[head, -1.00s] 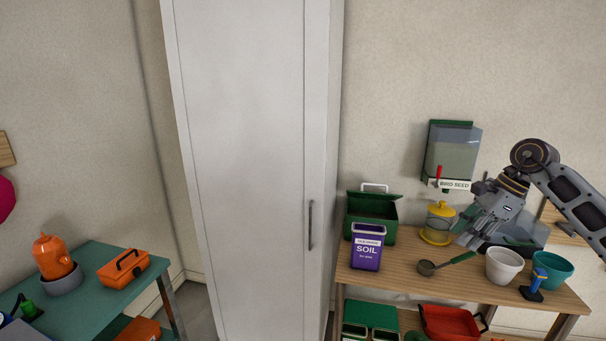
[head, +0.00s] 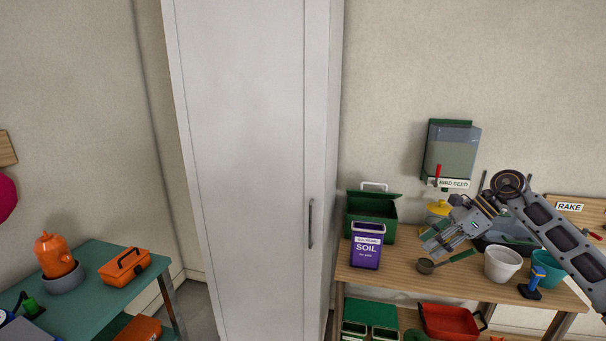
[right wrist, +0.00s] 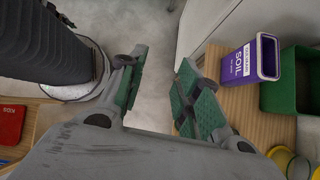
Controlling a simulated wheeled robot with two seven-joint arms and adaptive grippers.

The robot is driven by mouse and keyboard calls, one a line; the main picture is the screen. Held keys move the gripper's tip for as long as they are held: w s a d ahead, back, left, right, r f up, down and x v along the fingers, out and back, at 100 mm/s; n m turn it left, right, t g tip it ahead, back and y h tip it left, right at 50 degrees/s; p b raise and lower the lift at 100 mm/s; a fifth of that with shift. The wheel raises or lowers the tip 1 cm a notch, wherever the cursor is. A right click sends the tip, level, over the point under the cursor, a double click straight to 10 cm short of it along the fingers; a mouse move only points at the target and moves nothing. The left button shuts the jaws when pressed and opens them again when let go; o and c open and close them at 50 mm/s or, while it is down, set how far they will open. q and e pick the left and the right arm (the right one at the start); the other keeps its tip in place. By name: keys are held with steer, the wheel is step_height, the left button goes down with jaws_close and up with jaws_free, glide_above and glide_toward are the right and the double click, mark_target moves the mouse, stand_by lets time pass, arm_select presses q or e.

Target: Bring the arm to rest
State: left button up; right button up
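My right arm comes in from the right in the head view. My right gripper (head: 432,243) hangs above the wooden bench, just right of the purple soil box (head: 366,247) and in front of the yellow-lidded feeder, which it partly hides. In the right wrist view the right gripper (right wrist: 158,88) has its two green-padded fingers spread apart, with only floor and the bench edge between them. The soil box (right wrist: 250,60) stands to the right of the fingers there, not touched. My left gripper is not in view.
The wooden bench (head: 395,277) also bears a green box (head: 371,225), a scoop (head: 440,264), a white pot (head: 502,266) and a teal pot (head: 550,270). A bird seed dispenser (head: 452,152) hangs on the wall. A tall white cabinet (head: 245,170) stands left of the bench; a teal table (head: 105,285) is further left.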

steer(key=w+a+f+m+t+y, duration=0.3)
steer(key=w+a+f+m+t, duration=0.1)
steer(key=f+m, duration=0.5)
steer(key=w+a+f+m+t+y, duration=0.35)
steer(key=f+m, duration=0.25)
steer(key=f, duration=0.6)
steer(key=s+d+f+m+t+h, duration=0.1)
steer(key=s+d+f+m+h, duration=0.15)
steer(key=f+m, duration=0.55)
steer(key=s+d+f+m+t+h, duration=0.1)
steer(key=s+f+m+t+h, duration=0.2)
steer(key=f, duration=0.9)
steer(key=s+d+f+m+h, duration=0.1)
steer(key=s+f+m+h, duration=0.25)
steer(key=f+m, duration=0.5)
steer(key=s+f+m+g+h, duration=0.5)
steer(key=s+f+m+g, duration=0.15)
steer(key=s+f, duration=1.7)
steer(key=s+a+f+m+g, duration=0.2)
steer(key=s+f, duration=0.1)
steer(key=s, duration=0.7)
steer(key=s+a+f+m+g, duration=0.1)
steer(key=s+f+m+g, duration=0.1)
steer(key=s, duration=0.8)
steer(key=s+a+f+m+g, duration=0.1)
steer(key=s+a+f+m, duration=0.1)
steer(key=s, duration=0.8)
steer(key=shift+s+a+f+g, duration=0.15)
steer(key=shift+a+f+g, duration=0.2)
steer(key=shift+f, duration=0.5)
